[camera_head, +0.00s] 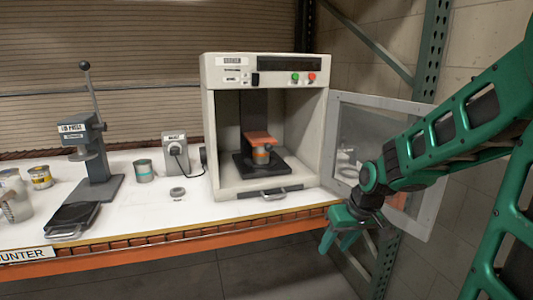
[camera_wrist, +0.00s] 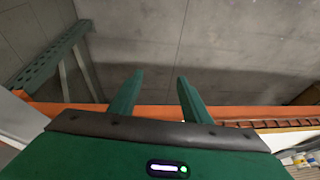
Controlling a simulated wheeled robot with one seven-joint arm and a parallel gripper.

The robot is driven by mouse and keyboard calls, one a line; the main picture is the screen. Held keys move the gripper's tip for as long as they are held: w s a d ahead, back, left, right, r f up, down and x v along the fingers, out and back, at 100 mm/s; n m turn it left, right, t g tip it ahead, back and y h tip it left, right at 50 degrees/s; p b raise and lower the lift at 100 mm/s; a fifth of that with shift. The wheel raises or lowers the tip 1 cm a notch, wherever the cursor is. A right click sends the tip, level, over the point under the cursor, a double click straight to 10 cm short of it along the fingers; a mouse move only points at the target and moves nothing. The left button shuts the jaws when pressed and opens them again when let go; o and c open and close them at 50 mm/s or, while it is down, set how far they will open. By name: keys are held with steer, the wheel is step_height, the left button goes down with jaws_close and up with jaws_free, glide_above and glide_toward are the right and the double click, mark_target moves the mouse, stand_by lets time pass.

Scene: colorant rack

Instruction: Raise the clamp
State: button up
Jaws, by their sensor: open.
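The clamp (camera_head: 259,138) is an orange plate inside the open shaker cabinet (camera_head: 208,120), on a dark upright post. It sits down on top of a small can (camera_head: 261,156), which stands on a dark base plate (camera_head: 243,170). My gripper (camera_head: 338,243) is outside the cabinet, to the right of and below its opening, in front of the counter edge. In the wrist view its two green fingers (camera_wrist: 155,95) are apart with nothing between them. The clamp is not visible in the wrist view.
The cabinet's clear door (camera_head: 375,125) is swung open to the right, behind my arm. A lid press (camera_head: 95,150), cans (camera_head: 144,171) and a grey device (camera_head: 176,150) stand to the left. An orange beam (camera_head: 200,240) with wire mesh runs along the counter's front.

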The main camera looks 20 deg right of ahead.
steer(key=w+a+r+n+t, duration=0.1)
steer(key=w+a+r+t, duration=0.1)
steer(key=w+r+t, duration=0.75)
steer(key=t+y, duration=0.2)
steer(key=t, duration=0.2)
glide_toward(271, 149)
steer(key=w, duration=0.4)
steer(key=w+a, duration=0.1)
steer(key=w, duration=0.3)
steer(key=w+a, duration=0.1)
steer(key=w, duration=0.2)
steer(key=shift+w+f, duration=0.35)
